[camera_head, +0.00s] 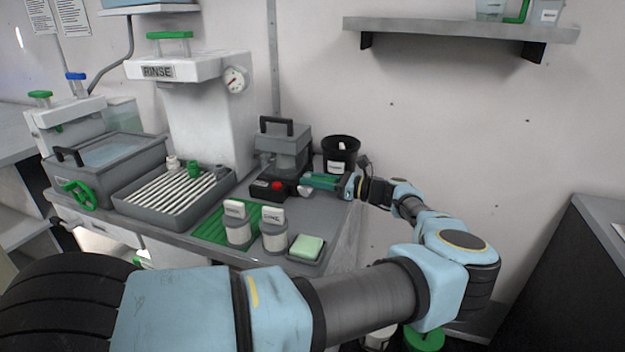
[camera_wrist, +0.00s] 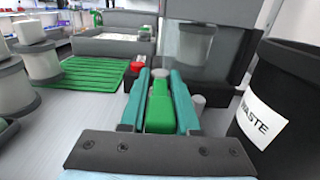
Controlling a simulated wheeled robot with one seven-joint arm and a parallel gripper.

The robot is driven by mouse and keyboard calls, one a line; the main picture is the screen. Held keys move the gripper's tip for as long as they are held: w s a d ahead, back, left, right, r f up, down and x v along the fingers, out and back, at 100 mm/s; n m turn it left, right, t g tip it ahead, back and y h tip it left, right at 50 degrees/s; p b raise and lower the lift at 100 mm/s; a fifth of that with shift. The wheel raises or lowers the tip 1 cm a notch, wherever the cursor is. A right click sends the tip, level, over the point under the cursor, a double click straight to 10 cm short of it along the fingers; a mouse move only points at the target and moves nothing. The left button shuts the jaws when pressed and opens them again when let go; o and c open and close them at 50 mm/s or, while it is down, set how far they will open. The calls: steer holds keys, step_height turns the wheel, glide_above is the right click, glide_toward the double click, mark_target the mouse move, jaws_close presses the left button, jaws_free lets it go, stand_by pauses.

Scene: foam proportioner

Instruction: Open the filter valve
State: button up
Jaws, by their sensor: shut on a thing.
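A grey machine (camera_head: 283,145) with a black top handle stands at the back of the bench. It also shows in the wrist view (camera_wrist: 235,45), with a clear cylinder in its front. My gripper (camera_head: 308,183) reaches in from the right, low beside the machine's base. In the wrist view its two teal fingers (camera_wrist: 160,85) are shut on a green handle (camera_wrist: 160,108), which lies lengthwise between them. I take this to be the filter valve's handle. The far end of the handle is small and partly hidden by the fingers, so I cannot tell its turn position.
A black WASTE bin (camera_head: 340,153) stands close to the right of my gripper. A red button (camera_head: 277,185) on a black box is just left. Lidded jars (camera_head: 237,225), a green ribbed mat (camera_head: 208,228) and a slatted tray (camera_head: 172,194) fill the bench leftward.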

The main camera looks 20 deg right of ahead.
jaws_close()
stand_by(0.8)
